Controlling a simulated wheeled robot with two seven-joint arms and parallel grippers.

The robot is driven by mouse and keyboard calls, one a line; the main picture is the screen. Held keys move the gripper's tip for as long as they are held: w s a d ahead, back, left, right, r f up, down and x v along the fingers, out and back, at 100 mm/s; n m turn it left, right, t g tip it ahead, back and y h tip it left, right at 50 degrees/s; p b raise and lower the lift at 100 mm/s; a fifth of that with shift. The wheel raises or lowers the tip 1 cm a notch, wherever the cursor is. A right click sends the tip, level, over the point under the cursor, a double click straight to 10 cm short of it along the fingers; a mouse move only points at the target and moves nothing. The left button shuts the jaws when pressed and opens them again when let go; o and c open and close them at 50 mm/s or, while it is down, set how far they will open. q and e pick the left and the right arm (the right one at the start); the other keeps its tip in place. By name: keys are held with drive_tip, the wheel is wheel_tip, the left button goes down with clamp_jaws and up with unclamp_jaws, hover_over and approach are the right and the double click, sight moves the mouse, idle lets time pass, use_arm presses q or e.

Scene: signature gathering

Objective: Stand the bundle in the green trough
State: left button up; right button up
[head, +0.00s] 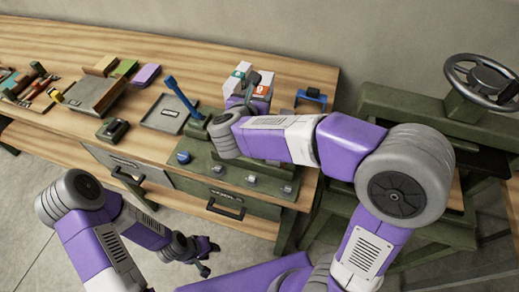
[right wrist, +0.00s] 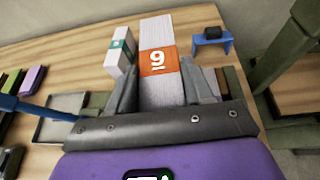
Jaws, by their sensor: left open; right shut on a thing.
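The bundle (right wrist: 158,60) is a white block of sheets with an orange band marked 9. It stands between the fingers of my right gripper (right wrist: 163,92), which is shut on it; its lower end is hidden. In the head view its orange label (head: 261,90) shows beyond my right wrist. Olive-green parts (head: 203,135) show around that wrist; I cannot clearly make out the trough, or whether the bundle touches it. A second white bundle (right wrist: 122,50) with a teal label stands to the left, apart from the held one. My left gripper (head: 204,256) is open and empty, low in front of the bench.
A blue stand (head: 311,97) holding a black item is to the right. A blue lever (head: 182,98) rises at the left, beside a grey tray (head: 166,114). A dark stapler-like tool (head: 113,130) lies further left. A handwheel (head: 482,82) tops a green frame at the right.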

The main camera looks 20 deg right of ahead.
drive_tip(key=shift+s+a+f+m+h+b, duration=0.15)
drive_tip(key=shift+s+a+f+b, duration=0.05)
drive_tip(key=shift+s+f, duration=0.2)
drive_tip(key=shift+s+a+f+m+h+b, duration=0.15)
drive_tip(key=shift+s+f+b, duration=0.1)
drive_tip(key=shift+s, duration=0.2)
use_arm(q)
wheel_tip(320, 180, down, 4)
drive_tip(key=b, duration=0.2)
drive_tip(key=shift+f+b, duration=0.1)
drive_tip(key=shift+b, duration=0.2)
use_arm(e)
wheel_tip(320, 180, down, 10)
drive_tip(key=shift+s+r, duration=0.1)
drive_tip(key=shift+r, duration=0.05)
drive_tip(key=shift+f, duration=0.2)
drive_tip(key=o, duration=1.1)
drive_tip(key=shift+c, duration=0.2)
use_arm(q)
drive_tip(key=shift+f, duration=0.2)
use_arm(e)
drive_tip(key=shift+r, duration=0.1)
